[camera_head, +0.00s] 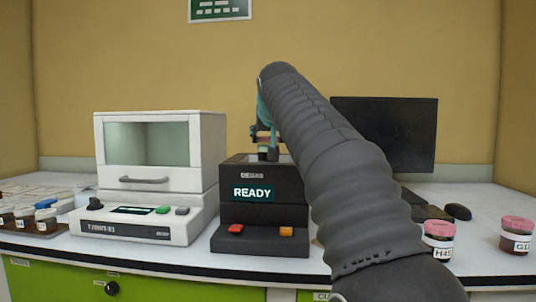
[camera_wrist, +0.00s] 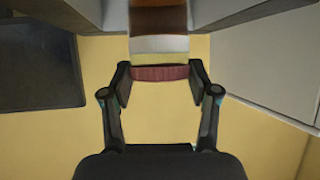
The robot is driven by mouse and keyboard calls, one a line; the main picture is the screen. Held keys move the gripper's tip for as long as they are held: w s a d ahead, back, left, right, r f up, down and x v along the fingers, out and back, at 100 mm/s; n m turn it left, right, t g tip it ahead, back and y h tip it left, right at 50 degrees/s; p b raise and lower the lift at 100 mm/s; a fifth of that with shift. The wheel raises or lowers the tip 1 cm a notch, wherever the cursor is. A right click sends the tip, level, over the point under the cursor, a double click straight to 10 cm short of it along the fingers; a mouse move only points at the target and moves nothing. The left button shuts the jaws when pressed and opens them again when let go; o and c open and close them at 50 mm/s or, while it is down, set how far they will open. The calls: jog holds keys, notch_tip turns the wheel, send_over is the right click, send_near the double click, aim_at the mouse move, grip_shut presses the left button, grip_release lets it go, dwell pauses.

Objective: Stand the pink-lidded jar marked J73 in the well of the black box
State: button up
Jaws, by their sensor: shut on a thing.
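My gripper (camera_head: 265,138) is over the black box (camera_head: 288,182), whose display reads READY. In the wrist view my gripper (camera_wrist: 159,79) is shut on the dark pink lid of a jar (camera_wrist: 160,46). The jar has a white band and a brown body, which runs out of the picture at the top. No mark can be read on it. In the head view the jar is small and partly hidden by the fingers, at the box's top opening. I cannot tell how deep it sits in the well or whether it touches the bottom.
A white analyser (camera_head: 155,225) with a glass-fronted chamber stands left of the box. Pink-lidded jars stand at the right, one marked H45 (camera_head: 439,243) and another (camera_head: 516,236) at the edge. A dark monitor (camera_head: 415,135) stands behind my arm. Several small jars (camera_head: 46,221) are at far left.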

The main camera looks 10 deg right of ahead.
jog(key=shift+f+b, duration=0.75)
jog(key=shift+f, duration=1.25)
jog(key=shift+f+b, duration=0.3)
jog(key=shift+f, duration=0.05)
jog(key=shift+f, duration=0.25)
jog(key=o, duration=1.3)
jog(key=shift+c, duration=0.2)
jog(key=shift+r, duration=0.3)
jog(key=v, duration=1.2)
jog(key=shift+r, duration=0.25)
